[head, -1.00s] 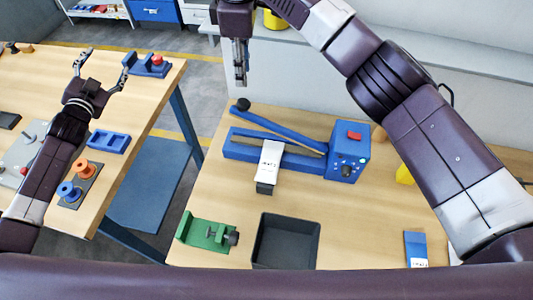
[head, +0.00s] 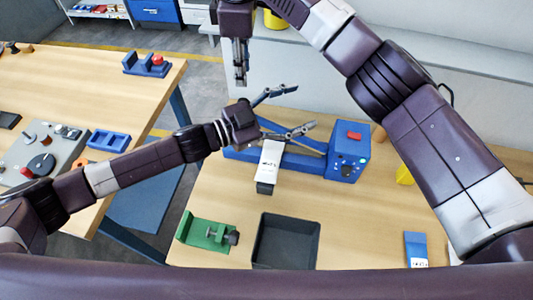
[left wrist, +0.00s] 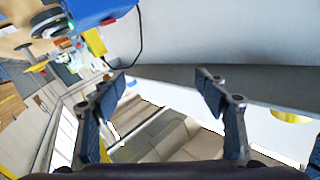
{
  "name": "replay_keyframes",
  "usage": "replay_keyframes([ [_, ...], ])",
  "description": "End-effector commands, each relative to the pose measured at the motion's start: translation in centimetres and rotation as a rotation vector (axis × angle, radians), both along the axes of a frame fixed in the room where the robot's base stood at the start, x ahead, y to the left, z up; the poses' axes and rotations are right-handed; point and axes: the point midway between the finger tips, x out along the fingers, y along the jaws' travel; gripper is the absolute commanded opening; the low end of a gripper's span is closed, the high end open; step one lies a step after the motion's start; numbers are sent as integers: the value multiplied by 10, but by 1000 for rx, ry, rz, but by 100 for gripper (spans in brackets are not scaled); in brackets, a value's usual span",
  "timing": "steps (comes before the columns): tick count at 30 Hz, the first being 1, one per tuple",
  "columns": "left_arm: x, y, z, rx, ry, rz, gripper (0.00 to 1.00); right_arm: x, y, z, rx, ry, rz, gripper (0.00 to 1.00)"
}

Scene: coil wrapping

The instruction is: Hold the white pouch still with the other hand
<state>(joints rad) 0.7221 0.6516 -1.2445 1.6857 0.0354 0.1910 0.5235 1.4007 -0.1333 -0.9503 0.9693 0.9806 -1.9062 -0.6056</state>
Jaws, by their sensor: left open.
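The white pouch (head: 270,156) lies across the front of the blue sealer (head: 343,165) in the head view, its dark lower end hanging over the front edge.
A black tray (head: 286,263), a green fixture (head: 205,232) and a blue-and-white packet (head: 416,248) are on the table's front part. A low wall (head: 400,45) runs behind. A second table (head: 60,75) stands at the left, across a gap.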

Motion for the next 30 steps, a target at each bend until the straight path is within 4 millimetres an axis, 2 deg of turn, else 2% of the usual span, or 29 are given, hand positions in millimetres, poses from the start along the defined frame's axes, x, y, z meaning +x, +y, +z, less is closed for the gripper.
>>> replay_keyframes([
  [1,-18,-25,10,-16,-48,-84,67,0,0,0,0,0,0,29],
  [4,-59,-61,28,-30,-179,-263,67,0,0,0,0,0,0,29],
  [8,-104,-83,38,0,-338,-461,67,0,0,0,0,0,0,29],
  [12,-144,-92,32,68,-483,-658,67,0,0,0,0,0,0,29],
  [18,-186,-87,0,236,-651,-929,67,0,0,0,0,0,0,29],
  [21,-196,-76,-22,350,-719,-1057,67,0,0,0,0,0,0,29],
  [26,-194,-50,-61,578,-800,-1239,67,0,0,0,0,0,0,29],
  [30,-174,-20,-89,817,-845,-1364,67,0,0,0,0,0,0,29],
])
